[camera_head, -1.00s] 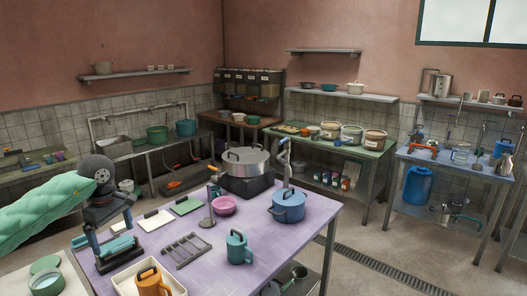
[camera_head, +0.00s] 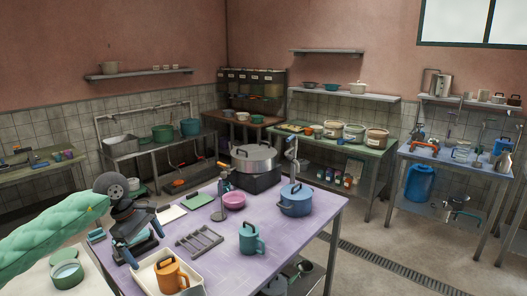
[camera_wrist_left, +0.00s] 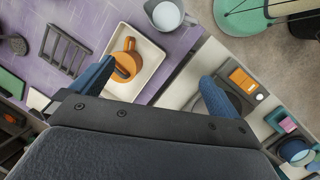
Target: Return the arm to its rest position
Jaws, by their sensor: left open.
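My left arm (camera_head: 52,232), in a padded green sleeve, comes in from the left in the head view. Its left gripper (camera_head: 138,252) hangs over the near left part of the purple table (camera_head: 275,235). In the left wrist view the blue fingers (camera_wrist_left: 155,85) stand wide apart with nothing between them. Beyond them lie a cream tray (camera_wrist_left: 153,62) and an orange mug (camera_wrist_left: 123,64) in it. The gripper partly hides a pale board on the table. My right arm and gripper are not in view.
The orange mug (camera_head: 170,276) is close to the gripper's right. A slotted grey rack (camera_head: 199,240), teal mug (camera_head: 251,239), blue pot (camera_head: 296,200) and pink bowl (camera_head: 234,200) stand farther right.

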